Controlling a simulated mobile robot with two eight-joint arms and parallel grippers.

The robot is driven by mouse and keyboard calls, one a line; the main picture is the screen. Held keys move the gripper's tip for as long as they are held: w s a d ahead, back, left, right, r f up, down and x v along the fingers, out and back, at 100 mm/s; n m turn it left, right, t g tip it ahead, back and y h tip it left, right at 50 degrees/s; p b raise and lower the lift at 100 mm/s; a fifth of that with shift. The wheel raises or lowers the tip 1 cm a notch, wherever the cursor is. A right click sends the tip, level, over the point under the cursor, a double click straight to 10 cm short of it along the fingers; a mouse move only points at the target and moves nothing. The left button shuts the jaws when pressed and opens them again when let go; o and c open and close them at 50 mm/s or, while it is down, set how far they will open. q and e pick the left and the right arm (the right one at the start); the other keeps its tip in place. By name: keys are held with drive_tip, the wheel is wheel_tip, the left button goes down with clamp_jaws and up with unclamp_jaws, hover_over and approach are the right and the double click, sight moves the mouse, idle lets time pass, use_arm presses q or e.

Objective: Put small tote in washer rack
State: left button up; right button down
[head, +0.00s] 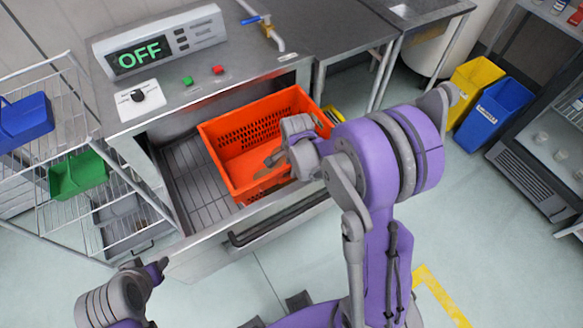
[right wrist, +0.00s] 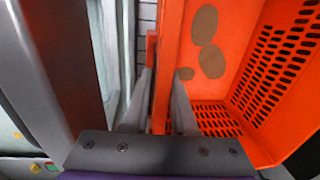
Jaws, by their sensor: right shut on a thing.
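An orange tote (head: 226,160) with slotted walls sits tilted in the picture over the right part of the pulled-out wire washer rack (head: 187,172). In the right wrist view, the tote (right wrist: 285,75) shows brown patches on its inside. My right gripper (head: 274,160) is at the tote's right side. In the right wrist view, the right gripper (right wrist: 160,95) is shut on the tote's wall, one finger on each side. I cannot tell if the tote's whole base rests on the rack. My left gripper (head: 156,268) is at the lower left, away from the tote; its fingers are unclear.
The washer's top carries a display reading OFF (head: 139,56), a dial and green and red buttons. A wire shelf (head: 70,95) with blue and green bins stands left. Yellow (head: 474,78) and blue (head: 492,108) bins stand right. The rack's left part is bare.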

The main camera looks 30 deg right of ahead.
drive_tip(key=shift+f, duration=0.1)
use_arm(q)
drive_tip(key=shift+f, duration=0.15)
use_arm(e)
drive_tip(key=c, duration=0.7)
unclamp_jaws()
drive_tip(key=shift+r, duration=0.35)
wheel_tip(320, 180, up, 11)
drive_tip(key=s+p, duration=0.1)
use_arm(q)
drive_tip(key=shift+w+r, duration=0.25)
drive_tip(key=shift+r, duration=0.35)
drive_tip(key=shift+w+r, duration=0.2)
drive_tip(key=shift+r, duration=0.35)
use_arm(e)
drive_tip(key=s+a+r+n+t, duration=0.1)
drive_tip(key=s+a+n, duration=0.1)
drive_tip(key=s+n, duration=0.2)
drive_tip(key=s+a+r+n+t, duration=0.2)
drive_tip(key=s+n, duration=0.2)
drive_tip(key=n, duration=0.3)
drive_tip(key=s+a+r+n+t, duration=0.1)
drive_tip(key=s+a+r+n, duration=0.1)
drive_tip(key=s+n, duration=0.3)
drive_tip(key=shift+a+n+t, duration=0.3)
drive_tip(key=shift+a+n, duration=0.1)
drive_tip(key=shift+n, duration=0.4)
